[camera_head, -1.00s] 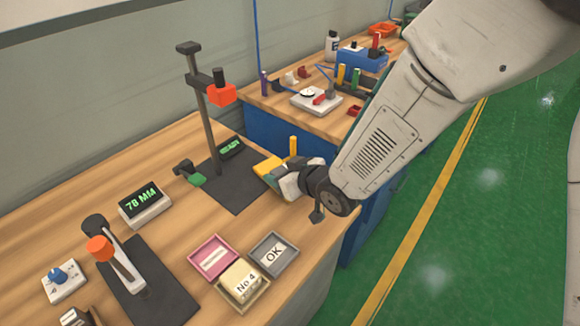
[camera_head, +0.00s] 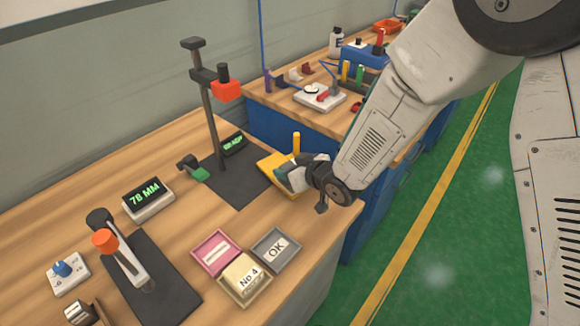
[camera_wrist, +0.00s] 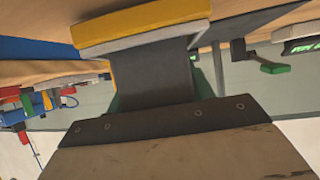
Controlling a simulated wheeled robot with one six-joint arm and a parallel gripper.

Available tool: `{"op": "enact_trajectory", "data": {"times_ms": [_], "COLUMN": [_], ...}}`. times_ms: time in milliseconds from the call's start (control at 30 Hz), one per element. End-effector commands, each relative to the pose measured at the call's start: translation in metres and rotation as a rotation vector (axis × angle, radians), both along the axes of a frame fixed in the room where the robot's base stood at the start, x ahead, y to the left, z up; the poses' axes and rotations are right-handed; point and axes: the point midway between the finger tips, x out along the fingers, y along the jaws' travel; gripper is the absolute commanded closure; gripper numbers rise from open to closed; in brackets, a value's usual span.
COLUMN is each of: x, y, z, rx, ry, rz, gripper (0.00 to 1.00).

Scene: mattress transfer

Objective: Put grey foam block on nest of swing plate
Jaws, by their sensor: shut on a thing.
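The yellow plate (camera_head: 276,163) lies at the right edge of the near bench, beside a dark base plate, with an upright yellow post (camera_head: 296,143) by it. It also shows at the top of the wrist view (camera_wrist: 150,22). My gripper (camera_head: 291,178) is low at this plate, on its right side. In the wrist view a light grey edge, seemingly the grey foam block (camera_wrist: 150,39), lies along the yellow plate at my dark gripper's tip (camera_wrist: 150,62). My gripper is shut on it. Most of the block is hidden, and I cannot tell whether it rests in a nest.
A post stand with an orange head (camera_head: 227,90) rises behind the dark base. A green-tipped clamp (camera_head: 196,171) is left of it. Pink (camera_head: 215,251), cream (camera_head: 245,278) and grey OK (camera_head: 276,248) trays stand in front. Another cluttered bench (camera_head: 260,93) is behind.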

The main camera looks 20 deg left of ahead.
Motion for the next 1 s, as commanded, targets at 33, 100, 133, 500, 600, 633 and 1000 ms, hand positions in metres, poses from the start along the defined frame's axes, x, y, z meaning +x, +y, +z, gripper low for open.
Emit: {"op": "enact_trajectory", "data": {"times_ms": [33,100,133,500,600,633,1000], "x": [0.000,0.000,0.000,-0.002,-0.009,-0.012,-0.046], "y": [0.000,0.000,0.000,-0.004,-0.016,-0.020,-0.076], "z": [-0.002,-0.001,-0.001,0.005,0.012,0.015,0.051], "rx": [-0.001,0.000,0.000,0.000,0.000,-0.001,0.001], "ry": [0.001,0.000,0.000,0.000,0.000,0.000,-0.001], "rz": [0.000,0.000,0.000,-0.001,-0.002,-0.002,-0.002], "gripper": [0.45,0.26,0.26,0.26,0.26,0.26,0.26]}}
